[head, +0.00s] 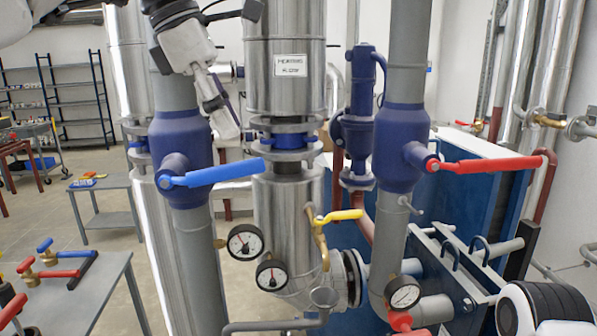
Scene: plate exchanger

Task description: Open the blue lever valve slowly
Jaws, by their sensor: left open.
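The blue lever (218,173) sticks out to the right from the blue valve body (182,146) on the left grey pipe. It is nearly level, rising slightly to its free end, so it lies across the upright pipe. My left gripper (221,113) comes down from the upper left, in front of the pipe and above the lever. Its jaws are open and empty, and it appears clear of the lever. My right gripper is not in view; only a white and black part of my right arm shows at the lower right.
A red lever (490,165) sits on the right blue valve (401,150). A yellow lever (341,215), pressure gauges (272,275) and a silver insulated pipe (285,65) stand close by. A grey table (95,285) with small valves is at the lower left.

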